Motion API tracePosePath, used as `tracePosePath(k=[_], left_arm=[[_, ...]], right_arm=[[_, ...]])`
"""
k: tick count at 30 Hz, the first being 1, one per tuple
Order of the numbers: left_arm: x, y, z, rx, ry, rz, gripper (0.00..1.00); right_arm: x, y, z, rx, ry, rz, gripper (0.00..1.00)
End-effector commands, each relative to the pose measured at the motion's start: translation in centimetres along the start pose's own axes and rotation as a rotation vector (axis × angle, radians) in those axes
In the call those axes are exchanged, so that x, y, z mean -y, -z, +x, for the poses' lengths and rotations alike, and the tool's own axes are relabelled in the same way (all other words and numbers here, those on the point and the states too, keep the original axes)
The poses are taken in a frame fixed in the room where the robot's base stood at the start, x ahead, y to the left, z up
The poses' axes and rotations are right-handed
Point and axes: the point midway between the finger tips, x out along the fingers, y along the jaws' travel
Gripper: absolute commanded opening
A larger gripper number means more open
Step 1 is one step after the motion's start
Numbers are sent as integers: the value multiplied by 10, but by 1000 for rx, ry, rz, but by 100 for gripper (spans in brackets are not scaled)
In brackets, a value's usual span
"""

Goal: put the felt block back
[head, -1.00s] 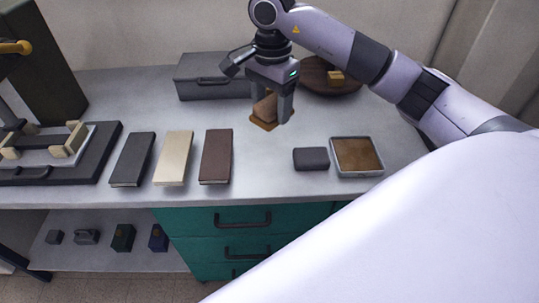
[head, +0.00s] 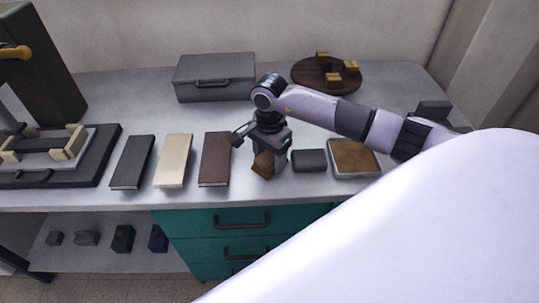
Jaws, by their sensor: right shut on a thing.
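My right gripper (head: 268,162) is shut on a brown block (head: 263,166), which looks like the felt block. It holds the block tilted, low near the table's front, between the dark brown cover (head: 215,158) and a small dark grey block (head: 309,160). The fingers partly hide the held block, and I cannot tell whether it touches the table. A shallow square tray (head: 354,158) with a brown inside stands right of the grey block. My left gripper is not in view.
A cream cover (head: 174,160) and a dark grey cover (head: 132,161) lie left of the brown one. A grey case (head: 215,77) and a round wooden board (head: 327,76) with small brass-coloured pieces stand at the back. A press-like frame (head: 55,155) stands at left.

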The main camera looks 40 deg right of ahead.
Motion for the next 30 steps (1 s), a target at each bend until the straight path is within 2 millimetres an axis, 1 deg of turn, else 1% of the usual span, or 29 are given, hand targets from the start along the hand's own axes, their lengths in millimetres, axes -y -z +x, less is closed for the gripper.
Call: tracePosePath(k=[4,8,9,10,11,19,23,26,30], left_arm=[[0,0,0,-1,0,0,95],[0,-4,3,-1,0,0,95],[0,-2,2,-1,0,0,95],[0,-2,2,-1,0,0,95],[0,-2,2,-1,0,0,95],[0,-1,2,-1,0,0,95],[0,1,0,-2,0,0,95],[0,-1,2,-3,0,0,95],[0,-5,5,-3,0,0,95]], right_arm=[[0,0,-1,0,1,0,37],[0,0,4,-1,1,0,37],[0,0,2,0,1,0,74],[0,0,2,0,0,0,84],[0,0,2,-1,0,0,86],[0,0,1,0,0,0,86],[1,0,-5,-1,2,0,86],[2,1,-20,-3,6,-1,86],[1,2,-51,-4,7,-1,86]])
